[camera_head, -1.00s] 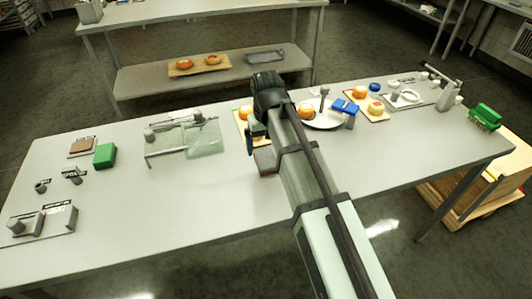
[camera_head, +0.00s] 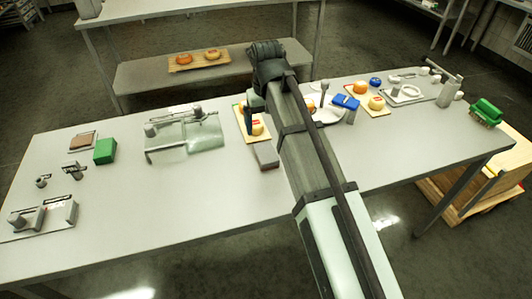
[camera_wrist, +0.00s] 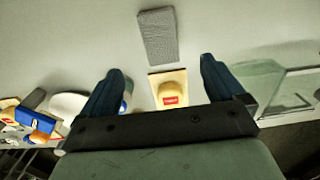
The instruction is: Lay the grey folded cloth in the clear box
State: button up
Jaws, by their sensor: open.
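The grey folded cloth (camera_wrist: 158,36) lies flat on the table in the wrist view, beyond my fingertips. In the head view it (camera_head: 266,155) is partly beside my arm. In the head view my gripper (camera_head: 250,112) is up over the cheese board, farther back than the cloth. The clear box (camera_head: 205,137) stands left of the cloth; in the wrist view it (camera_wrist: 255,82) is at the right.
A green block (camera_head: 105,151) and metal fixtures are at the left. A white plate (camera_head: 328,115), a blue item (camera_head: 346,102) and cheeses on boards are at the right. A metal bar fixture (camera_head: 165,130) adjoins the clear box. The table's front is clear.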

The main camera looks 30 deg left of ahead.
jog(key=shift+r, duration=0.1)
jog(key=s+d+t+y, duration=0.2)
jog(key=s+d, duration=0.4)
jog(key=t+y, duration=0.1)
send_over(266, 153)
jog(key=s+d, duration=0.2)
jog(key=f, duration=0.6)
jog(key=shift+w+a+f, duration=0.25)
jog(key=shift+x, duration=2.8)
jog(key=shift+f, duration=0.3)
